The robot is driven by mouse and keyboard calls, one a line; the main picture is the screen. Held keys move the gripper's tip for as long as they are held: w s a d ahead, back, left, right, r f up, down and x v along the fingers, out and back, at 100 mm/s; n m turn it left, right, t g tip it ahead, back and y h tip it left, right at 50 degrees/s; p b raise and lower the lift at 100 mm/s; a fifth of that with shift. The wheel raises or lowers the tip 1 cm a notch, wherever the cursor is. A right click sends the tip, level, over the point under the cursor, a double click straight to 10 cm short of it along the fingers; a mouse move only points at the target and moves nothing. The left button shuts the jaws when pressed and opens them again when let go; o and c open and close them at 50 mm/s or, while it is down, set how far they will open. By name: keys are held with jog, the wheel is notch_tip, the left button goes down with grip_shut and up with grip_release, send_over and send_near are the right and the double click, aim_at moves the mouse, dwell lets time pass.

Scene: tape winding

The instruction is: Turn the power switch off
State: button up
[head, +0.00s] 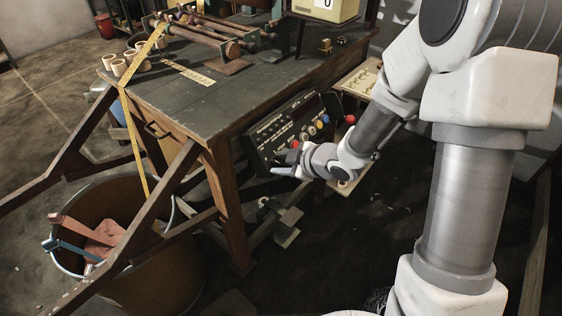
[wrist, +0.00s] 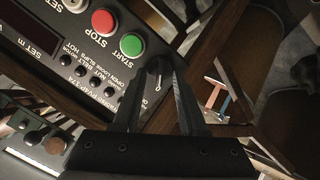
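The dark control panel (head: 272,138) is fixed under the side of the workbench. In the wrist view a black rotary switch (wrist: 158,68) sits on the panel past the green START button (wrist: 131,44). I take it for the power switch; no label on it is readable. My gripper (head: 282,170) is at the lower edge of the panel. In the wrist view its two dark fingers (wrist: 162,76) show a gap between them, and the switch lies at their tips. Contact with it cannot be told. The fingertips partly hide the switch.
The red STOP button (wrist: 104,22) is beside START. A display and several small lamps are nearby. The workbench (head: 190,100) carries rollers and spools. A wooden leg (head: 228,205) and a large brown bin (head: 165,280) stand left of my gripper.

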jog(key=v, duration=1.7)
jog(key=shift+r, duration=0.15)
jog(key=shift+s+d, duration=0.1)
